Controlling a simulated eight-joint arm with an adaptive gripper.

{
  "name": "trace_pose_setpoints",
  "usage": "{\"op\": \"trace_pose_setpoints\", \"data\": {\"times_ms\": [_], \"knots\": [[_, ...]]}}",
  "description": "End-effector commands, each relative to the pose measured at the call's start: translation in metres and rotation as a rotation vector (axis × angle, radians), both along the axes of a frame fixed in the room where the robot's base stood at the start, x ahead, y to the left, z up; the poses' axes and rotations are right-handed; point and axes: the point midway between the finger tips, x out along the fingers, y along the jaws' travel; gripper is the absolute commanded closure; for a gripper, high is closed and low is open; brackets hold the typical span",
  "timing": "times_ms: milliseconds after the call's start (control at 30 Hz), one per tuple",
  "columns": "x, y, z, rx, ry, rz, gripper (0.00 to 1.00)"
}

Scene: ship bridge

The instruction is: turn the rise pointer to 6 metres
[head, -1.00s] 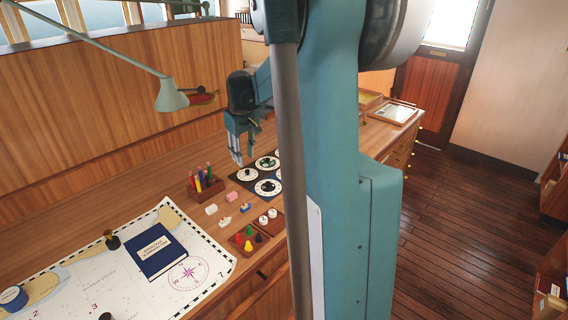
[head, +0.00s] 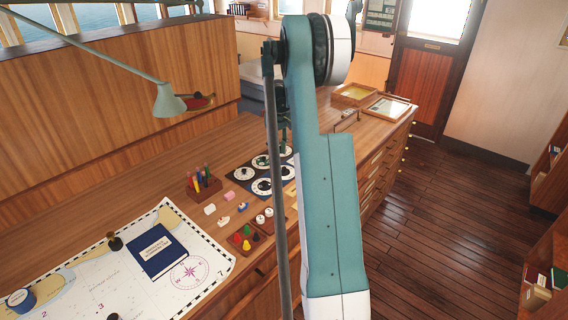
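A dark panel with several round white dials lies on the wooden desk. A near-left dial (head: 243,173), a near dial (head: 262,187) and a far dial (head: 261,161) show left of my arm. The dial markings are too small to read, so I cannot tell which is the rise dial or where its pointer stands. My gripper (head: 284,146) is over the far right part of the panel, mostly behind my own arm. Its fingers are too small and covered to tell open from shut.
A pen holder (head: 204,184), small coloured blocks and a tray of coloured pegs (head: 245,238) stand left of and in front of the panel. A chart (head: 120,285) with a blue book (head: 158,251) covers the near left desk. A lamp (head: 168,101) hangs over the desk. Trays (head: 387,108) lie at the far right.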

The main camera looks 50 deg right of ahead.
Motion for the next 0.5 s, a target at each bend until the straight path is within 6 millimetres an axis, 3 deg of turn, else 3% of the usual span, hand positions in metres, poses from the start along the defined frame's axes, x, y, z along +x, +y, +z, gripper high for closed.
{"op": "trace_pose_setpoints", "data": {"times_ms": [200, 500], "knots": [[-0.006, -0.026, -0.015, 0.013, 0.014, -0.005, 0.71], [-0.008, -0.03, -0.018, 0.016, 0.018, -0.005, 0.71]]}}
